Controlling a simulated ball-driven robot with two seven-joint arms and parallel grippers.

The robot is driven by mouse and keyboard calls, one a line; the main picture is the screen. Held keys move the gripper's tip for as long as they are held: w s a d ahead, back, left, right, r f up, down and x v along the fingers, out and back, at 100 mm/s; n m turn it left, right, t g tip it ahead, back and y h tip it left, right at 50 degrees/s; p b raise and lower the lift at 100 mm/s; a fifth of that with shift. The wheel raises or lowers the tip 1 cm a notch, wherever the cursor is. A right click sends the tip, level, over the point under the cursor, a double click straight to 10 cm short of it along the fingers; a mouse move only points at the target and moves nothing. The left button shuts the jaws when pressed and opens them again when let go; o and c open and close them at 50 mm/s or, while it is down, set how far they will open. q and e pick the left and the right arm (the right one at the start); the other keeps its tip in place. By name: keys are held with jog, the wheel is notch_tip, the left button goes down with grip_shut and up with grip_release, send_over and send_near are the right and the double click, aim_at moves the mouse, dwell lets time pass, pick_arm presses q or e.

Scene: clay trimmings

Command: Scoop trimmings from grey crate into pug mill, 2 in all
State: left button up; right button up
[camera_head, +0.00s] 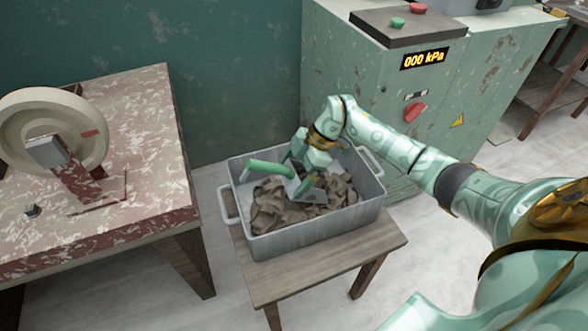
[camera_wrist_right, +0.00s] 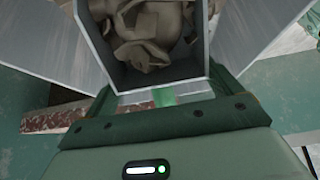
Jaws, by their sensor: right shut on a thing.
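The grey crate (camera_head: 300,238) stands on a small wooden table, with brown clay trimmings (camera_head: 275,208) across its bottom. My right gripper (camera_head: 300,178) reaches down inside the crate and is shut on a scoop. The scoop's green handle (camera_head: 268,169) sticks out to the left, and a bit of green also shows between the jaws in the right wrist view (camera_wrist_right: 163,96). The grey scoop pan (camera_wrist_right: 203,50) has trimmings (camera_wrist_right: 145,38) lying in it in that view. In the head view the pan is mostly hidden by the gripper. My left gripper is not in view.
Behind the crate stands a worn green machine cabinet (camera_head: 335,70) with a display (camera_head: 424,59) reading 000 kPa and a red knob (camera_head: 415,112). I cannot tell whether it is the pug mill. A red-white table (camera_head: 140,215) with a wheel (camera_head: 88,120) stands at left.

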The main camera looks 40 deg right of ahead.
aim_at(290, 167)
notch_tip(290, 167, up, 5)
jog(key=h+p, duration=0.2)
jog(key=p, duration=0.2)
jog(key=shift+f+g, duration=0.1)
jog(key=shift+g, duration=0.2)
notch_tip(290, 167, up, 4)
jog(key=h+p, duration=0.2)
jog(key=p, duration=0.3)
jog(key=shift+g, duration=0.3)
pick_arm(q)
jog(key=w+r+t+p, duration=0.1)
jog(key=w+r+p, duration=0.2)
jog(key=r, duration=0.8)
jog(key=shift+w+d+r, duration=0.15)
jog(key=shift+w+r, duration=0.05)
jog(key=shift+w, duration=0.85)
pick_arm(e)
notch_tip(290, 167, up, 3)
jog(key=h, duration=0.2)
jog(key=shift+g+h, duration=0.3)
